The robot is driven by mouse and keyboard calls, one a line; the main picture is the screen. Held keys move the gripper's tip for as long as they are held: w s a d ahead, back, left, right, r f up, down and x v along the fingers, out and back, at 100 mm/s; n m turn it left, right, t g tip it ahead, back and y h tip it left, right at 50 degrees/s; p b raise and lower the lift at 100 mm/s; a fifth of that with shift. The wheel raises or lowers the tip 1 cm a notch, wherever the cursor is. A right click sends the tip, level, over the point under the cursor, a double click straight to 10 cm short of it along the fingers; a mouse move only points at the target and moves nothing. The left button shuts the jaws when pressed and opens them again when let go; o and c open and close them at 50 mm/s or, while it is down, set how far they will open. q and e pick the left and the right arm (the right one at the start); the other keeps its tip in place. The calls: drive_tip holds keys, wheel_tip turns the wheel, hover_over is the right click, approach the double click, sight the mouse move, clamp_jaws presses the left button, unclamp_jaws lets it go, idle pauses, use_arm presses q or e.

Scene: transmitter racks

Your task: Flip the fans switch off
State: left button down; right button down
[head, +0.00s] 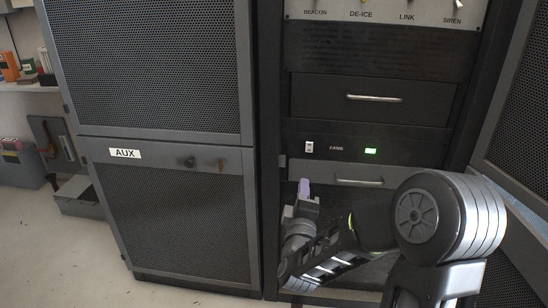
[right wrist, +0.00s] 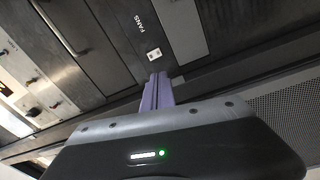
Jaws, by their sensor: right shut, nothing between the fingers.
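The fans switch (head: 309,147) is a small white rocker on the dark rack panel, left of the FANS label (head: 336,148). A green lamp (head: 370,151) is lit to the right of the label. In the right wrist view the switch (right wrist: 154,54) lies just beyond the purple fingertips. My right gripper (head: 304,184) is shut and empty, a little below the switch in the head view. It also shows in the right wrist view (right wrist: 158,76), and a gap seems to remain between the tips and the switch. My left gripper is not in view.
An upper panel (head: 385,10) carries BEACON, DE-ICE, LINK and SIREN switches. A drawer with a handle (head: 374,98) is above the fans panel, another handle (head: 359,182) below. The closed AUX cabinet (head: 180,215) stands left; an open mesh door (head: 520,110) is at right.

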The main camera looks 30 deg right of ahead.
drive_tip(key=shift+s+d+r+n+h, duration=0.2)
drive_tip(key=shift+r+n, duration=0.1)
drive_tip(key=shift+n, duration=0.25)
drive_tip(key=shift+s+d+r+n+h, duration=0.1)
drive_tip(key=shift+r+n+h, duration=0.15)
drive_tip(key=shift+n, duration=0.3)
drive_tip(key=shift+w, duration=0.1)
drive_tip(key=b, duration=0.1)
approach(310, 145)
drive_tip(key=x, duration=0.7)
